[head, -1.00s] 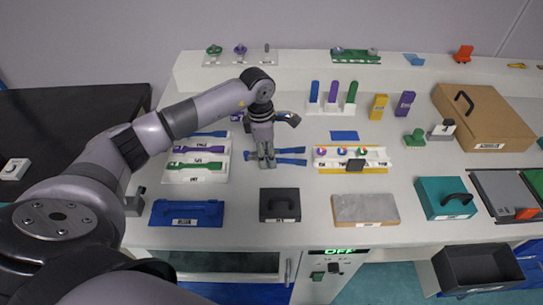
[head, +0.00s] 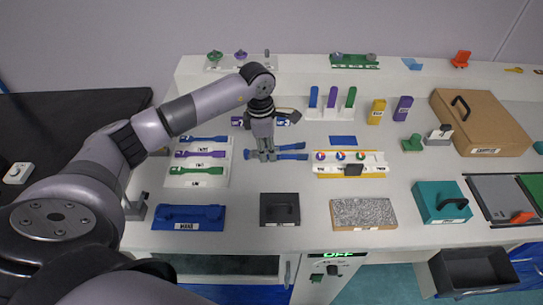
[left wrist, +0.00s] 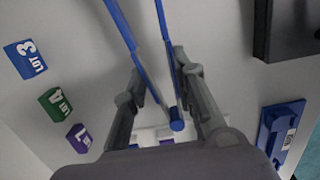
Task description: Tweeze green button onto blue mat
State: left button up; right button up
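Blue tweezers (head: 290,147) are in my left gripper (head: 266,158), their two arms spread toward the right. In the left wrist view the blue tweezers (left wrist: 166,45) run between the two fingers of my left gripper (left wrist: 165,70); the fingers appear closed about them, though the contact is not clear. The blue mat (head: 342,141) lies flat and bare to the right. Just below it, a white tray (head: 380,160) holds three small round buttons; the right one (head: 361,155) looks partly green, but the colours are hard to tell. My right gripper is out of view.
A rack with blue, purple and green upright pieces (head: 331,100) stands behind the mat. A dark box (head: 279,208), a speckled slab (head: 363,213) and a teal box (head: 440,201) line the front. A tray of coloured tools (head: 200,160) lies left. Bare table lies between.

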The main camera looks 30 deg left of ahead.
pick_arm(q)
notch_tip(320, 180, up, 9)
jog(key=p, duration=0.4)
jog(key=shift+f, duration=0.15)
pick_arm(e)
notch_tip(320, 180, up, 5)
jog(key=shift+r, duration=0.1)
